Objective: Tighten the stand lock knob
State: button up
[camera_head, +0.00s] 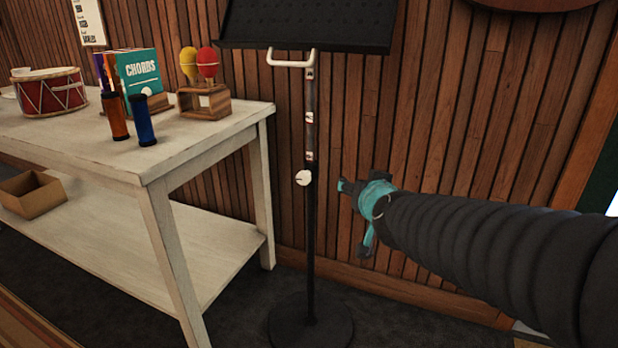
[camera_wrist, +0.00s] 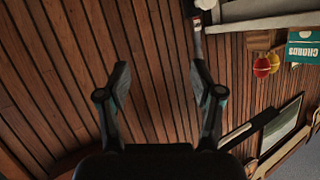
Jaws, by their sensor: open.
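The lock knob (camera_head: 303,178) is a small white round piece on the black pole of the music stand (camera_head: 311,225). The stand is upright, with a black desk (camera_head: 308,25) on top and a round base (camera_head: 310,322) on the floor. My gripper (camera_head: 355,215) is to the right of the pole and knob, apart from both in the head view. Its teal and black fingers are spread, with nothing between them. In the wrist view my gripper (camera_wrist: 161,85) shows the wood wall between its fingers. I cannot make out the knob there.
A white table (camera_head: 205,150) stands left of the stand, holding a red drum (camera_head: 50,92), shakers (camera_head: 143,120), a chords book (camera_head: 140,75) and maracas in a holder (camera_head: 204,102). A cardboard box (camera_head: 32,193) sits on its lower shelf. The slatted wall (camera_head: 430,120) is behind.

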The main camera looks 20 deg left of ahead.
jog(key=w+a+f+m+t+h, duration=0.1)
jog(key=w+a+f+t+h, duration=0.2)
jog(key=a, duration=0.8)
jog(key=m+t+h, duration=0.2)
jog(key=h, duration=0.2)
send_near(302, 180)
jog(key=w, duration=0.3)
jog(key=w+p, duration=0.1)
jog(key=w, duration=0.7)
jog(key=shift+d, duration=0.35)
jog(key=shift+s, duration=0.1)
jog(key=c, duration=1.2)
jog(key=shift+o, duration=0.2)
